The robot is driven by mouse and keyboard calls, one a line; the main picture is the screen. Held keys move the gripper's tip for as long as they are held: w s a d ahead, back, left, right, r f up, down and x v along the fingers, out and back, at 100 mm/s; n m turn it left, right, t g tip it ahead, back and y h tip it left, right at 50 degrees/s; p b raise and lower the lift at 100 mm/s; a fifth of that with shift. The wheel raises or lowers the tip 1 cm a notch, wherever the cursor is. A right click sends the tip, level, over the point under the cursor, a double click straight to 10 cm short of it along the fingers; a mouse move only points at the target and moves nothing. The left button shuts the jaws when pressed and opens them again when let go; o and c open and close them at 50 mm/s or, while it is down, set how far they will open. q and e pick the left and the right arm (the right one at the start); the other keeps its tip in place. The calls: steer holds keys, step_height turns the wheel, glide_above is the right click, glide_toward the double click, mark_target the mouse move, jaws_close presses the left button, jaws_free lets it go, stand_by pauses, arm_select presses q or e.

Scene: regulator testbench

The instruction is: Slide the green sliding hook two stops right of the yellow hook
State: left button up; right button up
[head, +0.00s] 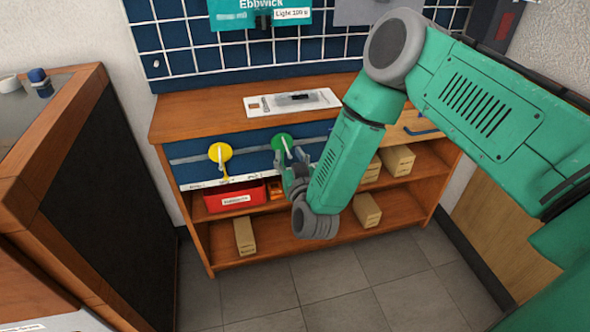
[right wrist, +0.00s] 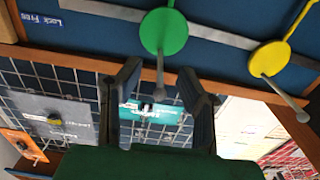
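The green sliding hook (head: 281,143) is a round disc with a pale peg, on a grey rail (head: 248,151) along the blue front of the bench. The yellow hook (head: 220,152) sits on the same rail to its left. My right gripper (head: 292,172) is just below and in front of the green hook. In the right wrist view, which looks upside down, the open fingers (right wrist: 159,88) stand apart, with the green hook's (right wrist: 163,32) peg showing between them. I cannot tell whether they touch it. The yellow hook (right wrist: 269,58) is clear of the fingers. My left gripper is out of view.
A white board with tools (head: 292,102) lies on the bench top (head: 190,112). Below are a red bin (head: 235,197) and several cardboard boxes (head: 367,210) on shelves. A dark-sided cabinet (head: 110,185) stands at left. My right arm hides part of the rail's right side.

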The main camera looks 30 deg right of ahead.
steer(key=v, duration=0.7)
steer(key=shift+s, duration=0.3)
steer(key=s+a+f+n+g+y+p, duration=0.2)
steer(key=s+f+g, duration=0.3)
steer(key=s, duration=0.2)
steer(key=s+a+f+n+g+y+p, duration=0.1)
steer(key=s+f+g+y+p, duration=0.25)
steer(key=s, duration=0.35)
steer(key=s+d+g+h+p, duration=0.1)
steer(key=s+d+g, duration=0.3)
steer(key=s, duration=1.3)
steer(key=g, duration=0.4)
steer(key=shift+d+f, duration=0.2)
steer(key=shift+f, duration=0.2)
steer(key=shift+g+h, duration=0.25)
